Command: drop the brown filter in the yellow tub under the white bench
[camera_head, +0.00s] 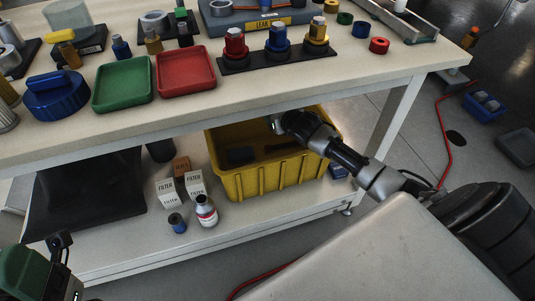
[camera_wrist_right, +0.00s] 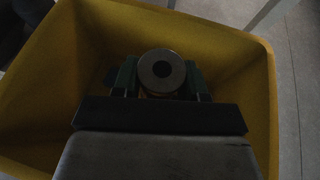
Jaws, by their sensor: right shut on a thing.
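The yellow tub (camera_head: 262,182) stands on the lower shelf of the white bench (camera_head: 110,135). It fills most of the right wrist view (camera_wrist_right: 35,110). My right gripper (camera_wrist_right: 160,80) is over the tub, inside its rim as seen from the wrist. It is shut on a round thing with a grey ring-shaped end and dark centre, which I take to be the brown filter (camera_wrist_right: 161,70); its side is mostly hidden. In the head view the right arm reaches under the bench top and the held filter cannot be made out. My left gripper (camera_head: 62,262) is at the lower left; its jaw state is unclear.
Dark items (camera_head: 240,155) lie in the tub. Filter boxes (camera_head: 167,190), a white bottle (camera_head: 206,211) and a small blue can (camera_head: 177,223) stand left of it. The bench top overhangs the tub, and a bench leg (camera_head: 393,115) is on the right.

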